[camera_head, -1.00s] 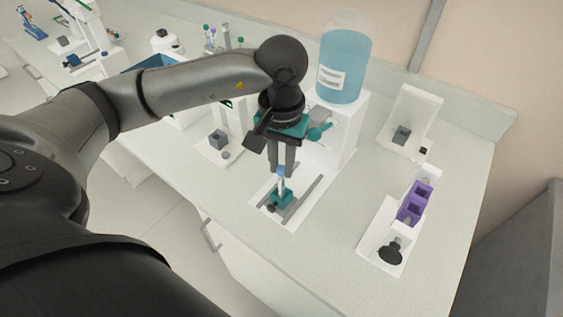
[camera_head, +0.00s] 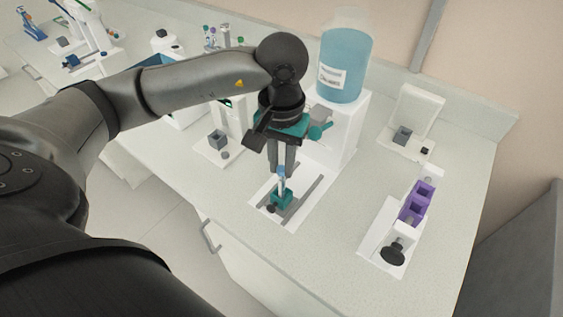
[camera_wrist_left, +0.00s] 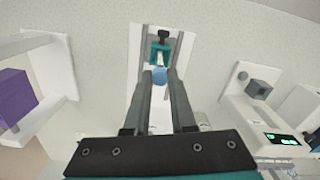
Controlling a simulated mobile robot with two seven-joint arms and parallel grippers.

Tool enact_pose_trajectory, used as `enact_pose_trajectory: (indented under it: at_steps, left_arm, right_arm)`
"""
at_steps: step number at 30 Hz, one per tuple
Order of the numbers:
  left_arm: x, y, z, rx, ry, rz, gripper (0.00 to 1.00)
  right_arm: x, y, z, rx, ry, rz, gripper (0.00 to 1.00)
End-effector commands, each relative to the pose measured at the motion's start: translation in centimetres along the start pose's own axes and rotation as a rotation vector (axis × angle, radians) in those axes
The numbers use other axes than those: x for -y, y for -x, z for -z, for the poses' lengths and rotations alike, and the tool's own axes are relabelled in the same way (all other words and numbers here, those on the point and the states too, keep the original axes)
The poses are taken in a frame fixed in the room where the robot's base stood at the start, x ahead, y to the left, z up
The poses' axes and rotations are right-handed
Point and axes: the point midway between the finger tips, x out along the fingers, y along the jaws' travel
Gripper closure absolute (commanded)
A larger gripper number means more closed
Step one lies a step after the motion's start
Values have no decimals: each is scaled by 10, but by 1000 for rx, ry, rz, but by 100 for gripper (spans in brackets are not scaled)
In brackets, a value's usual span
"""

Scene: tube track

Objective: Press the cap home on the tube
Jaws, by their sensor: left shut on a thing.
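My left gripper (camera_head: 281,168) points down over the white track plate and is shut on the blue cap (camera_head: 282,171). The cap also shows between the two fingertips in the left wrist view (camera_wrist_left: 160,75). Below it a pale tube (camera_head: 281,184) stands in a teal holder (camera_head: 282,200) between two grey rails. In the wrist view the teal holder (camera_wrist_left: 154,52) lies just beyond the cap, with a black knob behind it. The cap is over the tube's top; I cannot tell how far it is seated. My right gripper is not in view.
A white stand with a blue liquid bottle (camera_head: 344,65) is close behind the gripper. A white rack with purple blocks (camera_head: 411,208) stands to the right. A small grey block (camera_head: 218,139) is on a device to the left. Bench between plate and rack is clear.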

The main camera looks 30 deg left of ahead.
Motion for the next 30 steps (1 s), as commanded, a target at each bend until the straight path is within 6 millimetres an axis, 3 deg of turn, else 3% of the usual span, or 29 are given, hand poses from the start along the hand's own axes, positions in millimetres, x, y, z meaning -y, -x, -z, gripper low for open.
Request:
enact_pose_trajectory:
  at_steps: [30]
  left_arm:
    - [0,-5,0,0,0,0,100]
  right_arm:
    - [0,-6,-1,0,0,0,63]
